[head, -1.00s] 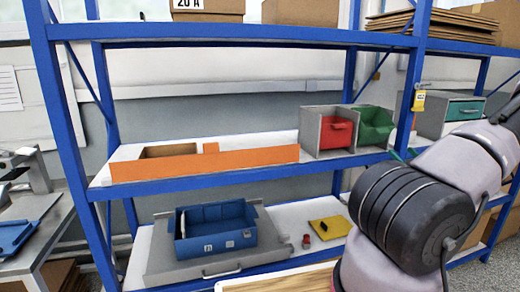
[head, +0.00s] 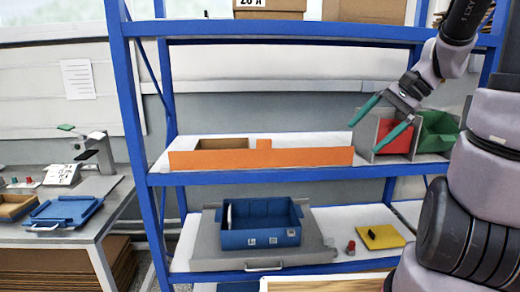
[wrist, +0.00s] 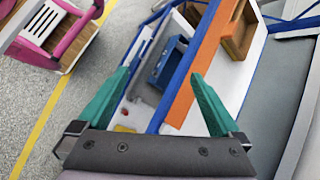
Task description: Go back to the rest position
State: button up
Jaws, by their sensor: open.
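My gripper (head: 378,122) has two teal fingers, spread apart with nothing between them. In the head view it is raised at the right, in front of the middle shelf and the grey bin with a red front (head: 393,137). In the wrist view the open fingers (wrist: 160,78) point towards the shelf rack, seen tilted, with the orange strip (wrist: 197,65) between and beyond them. The gap between gripper and bin cannot be judged exactly.
The blue rack's upright (head: 133,130) stands left of centre. The lower shelf holds a blue bin (head: 258,238) on a grey tray and a yellow pad (head: 380,237). A workbench (head: 65,232) stands at left. Open floor (wrist: 40,100) shows in the wrist view.

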jog(key=s+a+r+n+t+h, duration=0.2)
jog(key=s+r+n+t+h, duration=0.3)
jog(key=r, duration=0.4)
jog(key=s+n, duration=0.1)
jog(key=s, duration=0.1)
jog(key=shift+s+a+r, duration=0.2)
jog(key=shift+s+r, duration=0.1)
jog(key=shift+s, duration=0.05)
dwell(0.5)
